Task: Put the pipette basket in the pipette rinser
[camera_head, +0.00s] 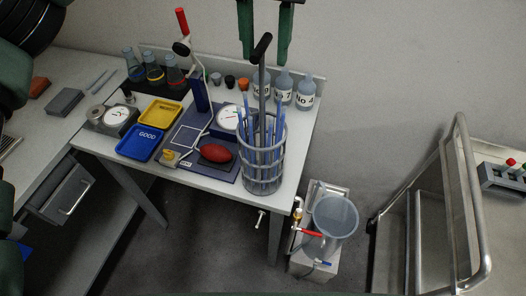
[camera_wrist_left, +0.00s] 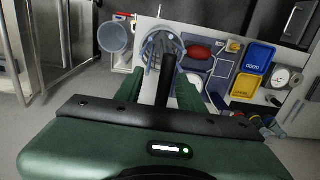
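The pipette basket (camera_head: 262,178) is a grey ringed cylinder holding several blue pipettes. It stands upright at the table's front right corner, with a tall dark handle (camera_head: 262,75). The basket (camera_wrist_left: 162,45) and its handle (camera_wrist_left: 166,80) also show in the left wrist view. My left gripper (camera_head: 265,55) is open near the handle's top; in the left wrist view its green fingers (camera_wrist_left: 160,92) appear on either side of the handle, apart. Contact cannot be told. The pipette rinser (camera_head: 335,216), a translucent open cylinder, stands low right of the table; it also shows in the wrist view (camera_wrist_left: 114,38). My right gripper is out of view.
Labelled bottles (camera_head: 284,85) stand behind the basket. A red bulb (camera_head: 215,153), yellow tray (camera_head: 161,112), blue tray (camera_head: 141,143) and flasks (camera_head: 154,72) fill the table leftward. Red and blue valves (camera_head: 310,232) sit beside the rinser. A metal cart (camera_head: 440,210) stands right.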

